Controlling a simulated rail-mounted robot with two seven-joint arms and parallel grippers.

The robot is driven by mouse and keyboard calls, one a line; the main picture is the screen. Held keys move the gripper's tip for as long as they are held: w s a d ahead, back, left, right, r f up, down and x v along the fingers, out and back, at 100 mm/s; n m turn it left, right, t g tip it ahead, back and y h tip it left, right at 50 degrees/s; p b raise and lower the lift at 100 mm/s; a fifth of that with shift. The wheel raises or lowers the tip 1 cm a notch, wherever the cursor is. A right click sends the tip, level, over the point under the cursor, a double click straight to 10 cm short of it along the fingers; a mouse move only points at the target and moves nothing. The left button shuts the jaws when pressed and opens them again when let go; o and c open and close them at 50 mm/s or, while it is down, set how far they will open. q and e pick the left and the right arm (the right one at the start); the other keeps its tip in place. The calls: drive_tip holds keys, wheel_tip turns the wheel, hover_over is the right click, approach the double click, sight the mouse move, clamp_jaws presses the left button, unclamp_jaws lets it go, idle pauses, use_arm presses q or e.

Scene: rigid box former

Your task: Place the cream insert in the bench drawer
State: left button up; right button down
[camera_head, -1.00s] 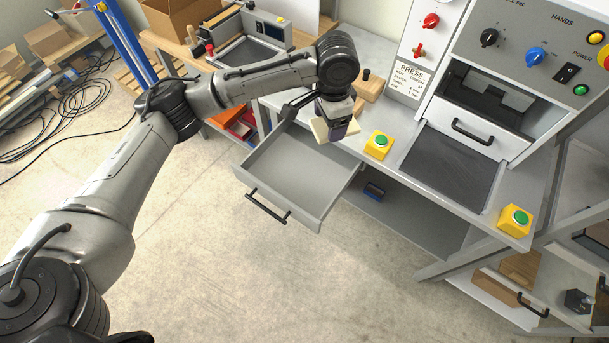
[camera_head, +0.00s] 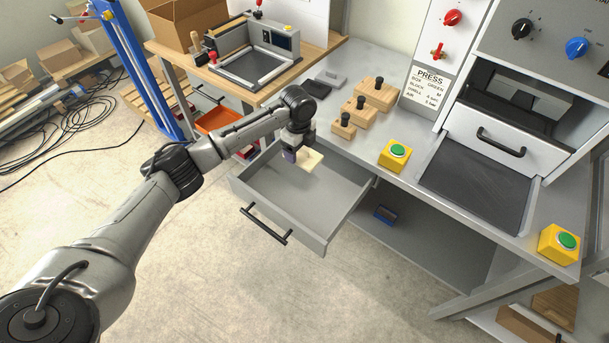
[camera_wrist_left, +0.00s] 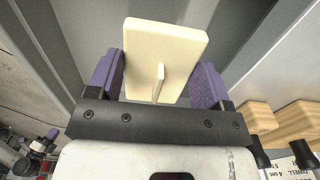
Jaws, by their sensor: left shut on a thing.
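The cream insert (camera_head: 310,160) is a flat pale plate with a small upright rib, held by my left gripper (camera_head: 290,155).
Wooden blocks with black knobs (camera_head: 362,104) stand on the bench above the drawer. A yellow box with a green button (camera_head: 394,154) is to their right. A blue item (camera_head: 384,214) lies on the lower shelf. The drawer's front part is empty.

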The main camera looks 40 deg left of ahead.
sight(300, 173)
use_arm(q)
wheel_tip(300, 173, down, 8)
drive_tip(key=b, duration=0.2)
drive_tip(key=shift+f+b, duration=0.2)
drive_tip(key=shift+b, duration=0.1)
drive_tip(key=shift+d+f, duration=0.1)
drive_tip(key=shift+f, duration=0.2)
drive_tip(key=shift+f, duration=0.1)
drive_tip(key=o, duration=0.9)
